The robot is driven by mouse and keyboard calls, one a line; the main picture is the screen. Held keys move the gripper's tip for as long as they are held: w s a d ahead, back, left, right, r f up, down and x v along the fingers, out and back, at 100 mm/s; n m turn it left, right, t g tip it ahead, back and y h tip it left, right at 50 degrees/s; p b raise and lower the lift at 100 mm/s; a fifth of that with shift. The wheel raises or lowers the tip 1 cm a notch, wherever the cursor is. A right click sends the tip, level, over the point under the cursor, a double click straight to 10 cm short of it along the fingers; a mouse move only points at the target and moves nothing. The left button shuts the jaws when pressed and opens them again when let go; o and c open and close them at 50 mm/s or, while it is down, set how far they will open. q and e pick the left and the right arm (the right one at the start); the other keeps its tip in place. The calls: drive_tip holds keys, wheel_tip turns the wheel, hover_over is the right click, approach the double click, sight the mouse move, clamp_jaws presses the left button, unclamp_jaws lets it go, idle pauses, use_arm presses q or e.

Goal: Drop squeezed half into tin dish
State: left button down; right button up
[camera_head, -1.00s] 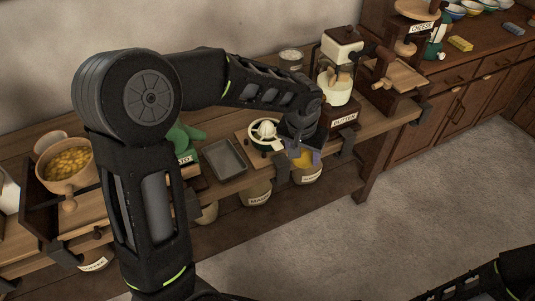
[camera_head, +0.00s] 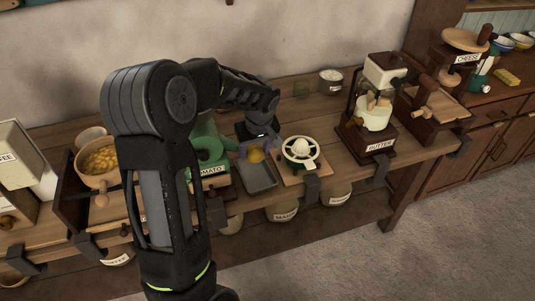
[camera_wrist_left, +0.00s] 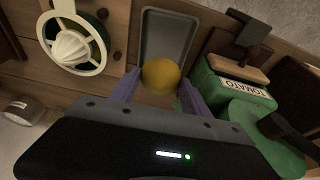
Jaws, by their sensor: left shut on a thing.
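The squeezed half (camera_head: 256,155) is a yellow-orange rounded piece of citrus. My left gripper (camera_head: 256,151) is shut on it and holds it over the back end of the tin dish. In the left wrist view the half (camera_wrist_left: 161,75) sits between the purple fingers of the gripper (camera_wrist_left: 158,88). The tin dish (camera_head: 262,178) is a shallow grey rectangular tray on the worktop. It also shows in the left wrist view (camera_wrist_left: 168,35), with its inside empty where visible. The half hides one end of it. My right gripper is not in view.
A white juicer (camera_head: 300,150) on a wooden board stands right of the dish. A green tomato machine (camera_head: 208,155) stands close on the left. A butter churn (camera_head: 374,125) is further right, and a bowl of yellow pieces (camera_head: 98,160) is far left.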

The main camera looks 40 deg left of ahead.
use_arm(q)
drive_tip(key=shift+f, duration=0.1)
idle(0.5)
drive_tip(key=b, duration=0.3)
hover_over(256, 177)
drive_tip(key=shift+f, duration=2.55)
drive_tip(key=shift+f+b, duration=0.65)
drive_tip(key=shift+b, duration=0.05)
drive_tip(key=shift+c, duration=2.2)
unclamp_jaws()
